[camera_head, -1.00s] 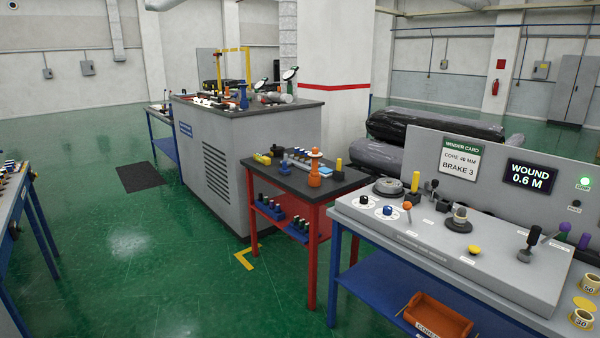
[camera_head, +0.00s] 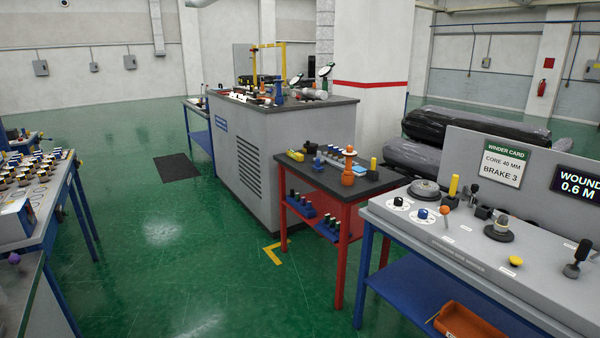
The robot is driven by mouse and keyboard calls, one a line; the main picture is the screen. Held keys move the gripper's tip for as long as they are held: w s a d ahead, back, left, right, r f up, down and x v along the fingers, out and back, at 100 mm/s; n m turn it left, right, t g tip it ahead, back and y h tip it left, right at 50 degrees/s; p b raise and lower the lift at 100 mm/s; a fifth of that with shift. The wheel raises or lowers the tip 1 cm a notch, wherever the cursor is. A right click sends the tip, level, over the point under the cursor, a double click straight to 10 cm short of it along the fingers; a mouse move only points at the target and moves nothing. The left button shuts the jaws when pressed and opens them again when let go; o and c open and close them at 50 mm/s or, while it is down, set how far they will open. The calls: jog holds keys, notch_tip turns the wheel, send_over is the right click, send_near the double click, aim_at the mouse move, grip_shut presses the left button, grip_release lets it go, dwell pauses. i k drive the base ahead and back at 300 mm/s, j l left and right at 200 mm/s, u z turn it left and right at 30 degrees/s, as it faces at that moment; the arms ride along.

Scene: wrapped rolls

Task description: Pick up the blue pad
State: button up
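My gripper is not in view. No blue pad can be told for sure at this size. A small light-blue flat piece (camera_head: 333,162) lies among other items on the dark top of the red-legged table (camera_head: 318,180); I cannot tell whether it is the pad. An orange post-like part (camera_head: 348,168) stands to its right, and a blue upright part (camera_head: 317,163) is to its left.
A grey winder console (camera_head: 455,235) on a blue-legged bench stands at the right, with an orange bin (camera_head: 465,322) below. A large grey cabinet (camera_head: 240,150) stands behind. A bench with several small parts (camera_head: 40,180) is at left. Green floor between is clear.

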aim_at(317, 168)
jog(key=i+u, duration=0.35)
jog(key=i, duration=2)
jog(key=i+z, duration=0.1)
jog(key=i, duration=0.35)
jog(key=i+j+z, duration=0.15)
jog(key=i, duration=0.35)
jog(key=i+j+z, duration=0.1)
jog(key=i, duration=0.35)
jog(key=i+j+z, duration=0.15)
jog(key=i, duration=0.3)
jog(key=i+j+z, duration=0.1)
jog(key=i, duration=0.35)
jog(key=i+j+z, duration=0.1)
jog(key=i+j, duration=0.25)
jog(key=i, duration=0.1)
